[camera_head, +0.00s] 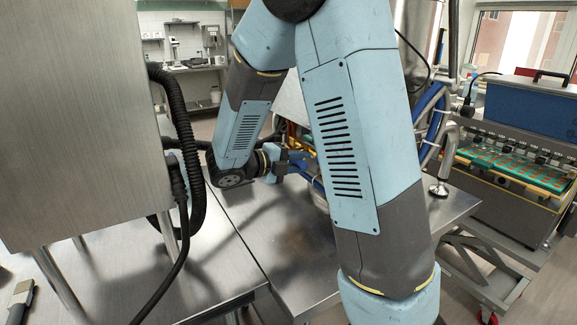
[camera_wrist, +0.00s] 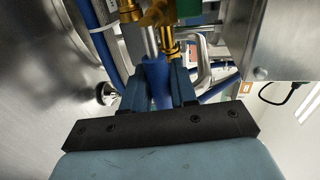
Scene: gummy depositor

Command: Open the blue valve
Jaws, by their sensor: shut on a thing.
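The blue valve's handle (camera_wrist: 154,78) points toward the camera in the wrist view, below brass fittings (camera_wrist: 170,42). My gripper (camera_wrist: 157,90) is shut on this handle, with one dark blue finger on each side of it. In the head view my gripper (camera_head: 303,161) reaches in among the machine's pipes, left of my upper arm. My arm hides most of the valve there, and the handle cannot be told apart from the fingers.
Blue hoses (camera_wrist: 102,40) and a bent metal handle (camera_wrist: 205,62) lie close around the gripper. A steel table (camera_head: 290,235) is below. A large steel cabinet (camera_head: 75,120) with black hoses (camera_head: 183,140) stands left. The depositor (camera_head: 530,110) with its tray is right.

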